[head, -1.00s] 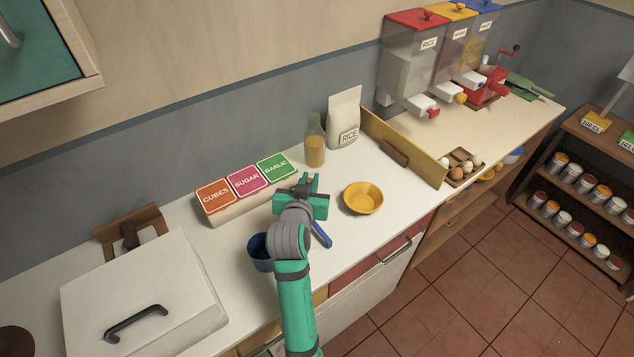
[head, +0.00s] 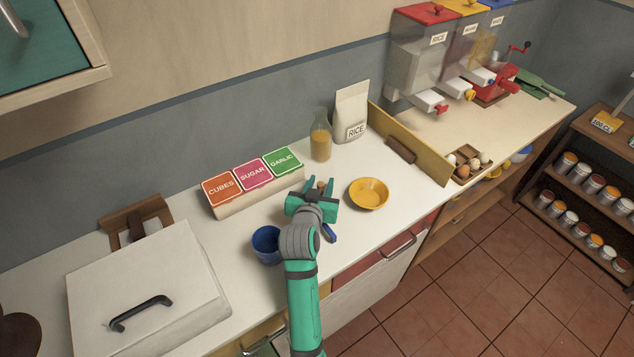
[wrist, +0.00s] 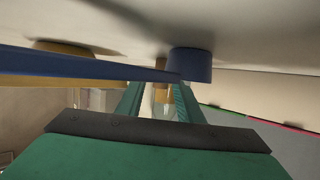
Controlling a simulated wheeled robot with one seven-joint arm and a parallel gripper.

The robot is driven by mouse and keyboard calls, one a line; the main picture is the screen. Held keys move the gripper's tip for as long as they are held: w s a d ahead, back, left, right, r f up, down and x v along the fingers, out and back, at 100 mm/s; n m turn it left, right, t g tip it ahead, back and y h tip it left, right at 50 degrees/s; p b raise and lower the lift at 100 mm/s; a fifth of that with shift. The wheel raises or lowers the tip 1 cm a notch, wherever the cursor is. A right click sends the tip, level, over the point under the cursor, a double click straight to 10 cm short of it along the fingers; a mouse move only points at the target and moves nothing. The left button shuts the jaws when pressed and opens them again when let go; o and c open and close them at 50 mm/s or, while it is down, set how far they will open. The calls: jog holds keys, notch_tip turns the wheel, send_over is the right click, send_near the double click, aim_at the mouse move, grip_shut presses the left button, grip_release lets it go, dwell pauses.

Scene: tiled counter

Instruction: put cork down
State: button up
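My gripper (head: 318,188) is over the counter, left of the yellow bowl, with its fingers pointing toward the back wall. A small brown piece that looks like the cork (head: 321,184) shows between the fingertips, and the fingers appear closed on it. In the wrist view, the two green fingers (wrist: 160,98) flank a narrow tan strip; I cannot tell whether that is the cork or the bottle behind. The glass bottle (head: 321,145) with amber contents stands upright behind the gripper, with no cork visible in its neck.
A blue cup (head: 266,243) stands left of my gripper, and the yellow bowl (head: 369,194) is to the right. A blue bar (wrist: 85,67) crosses the wrist view. Labelled boxes (head: 253,174) and a rice bag (head: 351,112) line the back.

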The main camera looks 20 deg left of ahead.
jog(key=shift+s+r, duration=0.1)
jog(key=shift+r, duration=0.1)
jog(key=v, duration=1.2)
jog(key=shift+f, duration=0.1)
jog(key=shift+a, duration=0.1)
